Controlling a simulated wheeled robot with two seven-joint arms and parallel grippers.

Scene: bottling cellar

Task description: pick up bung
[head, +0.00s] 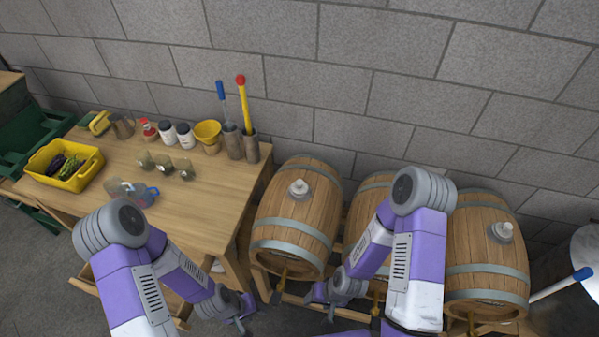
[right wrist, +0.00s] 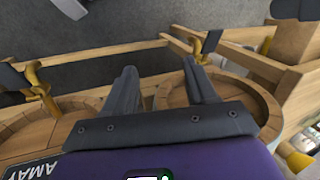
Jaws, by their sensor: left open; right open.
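A pale bung (head: 298,187) sits upright on top of the left barrel (head: 291,222). A similar pale bung (head: 503,231) sits on top of the right barrel (head: 483,258). The top of the middle barrel (head: 369,208) is partly covered by my right arm, and I see no bung there. My right gripper (head: 325,296) is low, in front of the barrels, apart from both bungs. In the right wrist view its two fingers (right wrist: 160,76) are open and empty, over barrel ends. My left gripper (head: 243,308) is low, by the table's front right corner, open, its fingers small in the picture.
A wooden table (head: 215,200) at the left holds a yellow bin (head: 64,166), jars, a yellow funnel (head: 207,132) and metal cylinders with tools. Brass taps (right wrist: 38,85) stick out from the barrel fronts, near my right fingers. Wooden rack beams (right wrist: 262,66) run close by. A stone wall stands behind.

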